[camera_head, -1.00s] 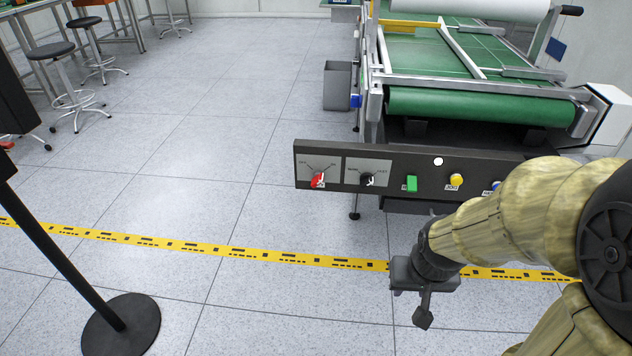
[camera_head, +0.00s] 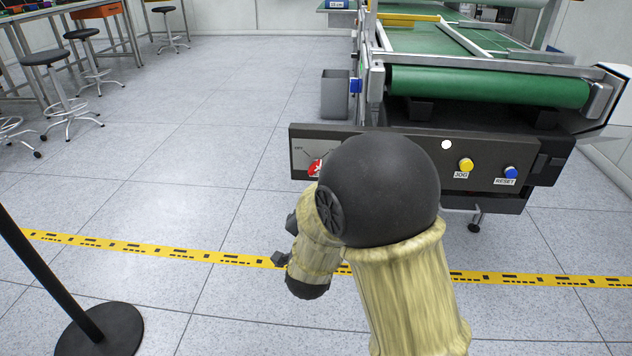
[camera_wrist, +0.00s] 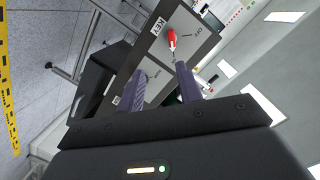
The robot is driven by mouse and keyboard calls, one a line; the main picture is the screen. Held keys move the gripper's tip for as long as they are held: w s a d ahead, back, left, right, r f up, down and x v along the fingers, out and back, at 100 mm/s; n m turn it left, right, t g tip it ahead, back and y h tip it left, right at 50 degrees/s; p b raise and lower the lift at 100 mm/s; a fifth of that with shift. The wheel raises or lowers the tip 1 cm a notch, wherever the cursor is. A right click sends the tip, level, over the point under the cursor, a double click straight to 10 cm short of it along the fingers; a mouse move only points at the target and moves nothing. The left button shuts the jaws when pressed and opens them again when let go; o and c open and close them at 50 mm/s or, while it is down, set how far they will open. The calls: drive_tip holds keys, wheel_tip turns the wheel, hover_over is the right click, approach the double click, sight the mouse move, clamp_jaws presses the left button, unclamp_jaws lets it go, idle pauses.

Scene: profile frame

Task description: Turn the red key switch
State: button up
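The red key switch (camera_head: 315,168) sits at the left end of the dark control panel (camera_head: 512,190) in the head view. My arm hides part of its plate. In the wrist view the red switch (camera_wrist: 171,39) is on a grey plate marked KEY and OFF, and the picture is turned. My gripper (camera_wrist: 160,85) has two separated fingers with nothing held between them. The switch shows beyond the fingertips, closer to the right finger, and no contact shows. In the head view my arm hides the fingers.
A yellow JOG button (camera_head: 466,165) and a blue RESET button (camera_head: 510,173) are on the panel's right. A green conveyor (camera_head: 490,87) stands behind. A black post base (camera_head: 100,332) stands at lower left. Floor left of the panel is clear.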

drive_tip(key=shift+s+a+m+t+h, duration=0.15)
drive_tip(key=shift+a+m+t, duration=0.15)
drive_tip(key=shift+a+t, duration=0.15)
drive_tip(key=shift+s+a+m+t+h, duration=0.1)
drive_tip(key=shift+a+m+t+h, duration=0.05)
drive_tip(key=shift+a+m+t, duration=0.25)
drive_tip(key=shift+w+b, duration=0.1)
drive_tip(key=shift+b, duration=0.2)
drive_tip(key=w+b, duration=0.2)
drive_tip(key=w, duration=0.3)
drive_tip(key=w+b, duration=0.2)
drive_tip(key=w, duration=0.4)
drive_tip(key=w+b, duration=0.1)
drive_tip(key=w, duration=0.5)
drive_tip(key=shift+w+d+b, duration=0.15)
drive_tip(key=shift+d+b, duration=0.1)
drive_tip(key=shift+b, duration=0.15)
clamp_jaws()
